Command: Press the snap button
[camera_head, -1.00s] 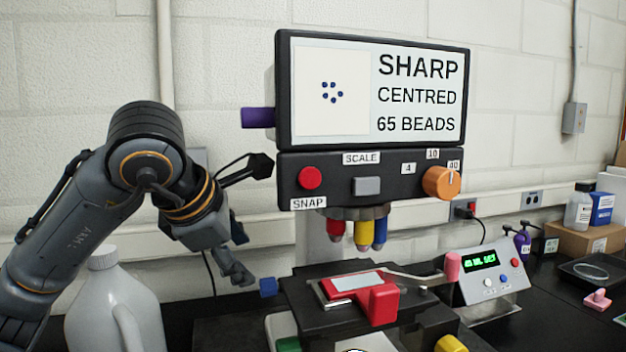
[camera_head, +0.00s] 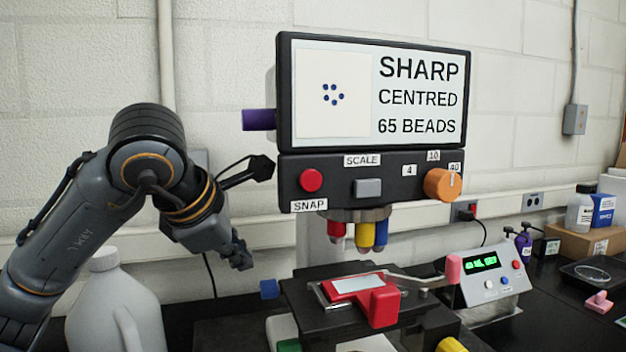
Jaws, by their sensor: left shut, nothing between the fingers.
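The snap button is the round red button (camera_head: 311,180) at the left of the black control panel (camera_head: 330,203), above the label SNAP (camera_head: 309,205). Nothing covers it. The screen (camera_head: 420,112) above reads SHARP, CENTRED, 65 BEADS, beside a picture of several blue dots. My left gripper (camera_head: 242,262) is shut and empty. In the picture it is left of and below the red button, clearly apart from it. My right gripper is not in view.
A grey button (camera_head: 368,187) and an orange knob (camera_head: 442,184) share the panel. A purple knob (camera_head: 259,119) juts out left of the screen. Coloured lenses (camera_head: 364,236) hang over a stage with a red holder (camera_head: 382,306). A white jug (camera_head: 112,305) stands below my left arm.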

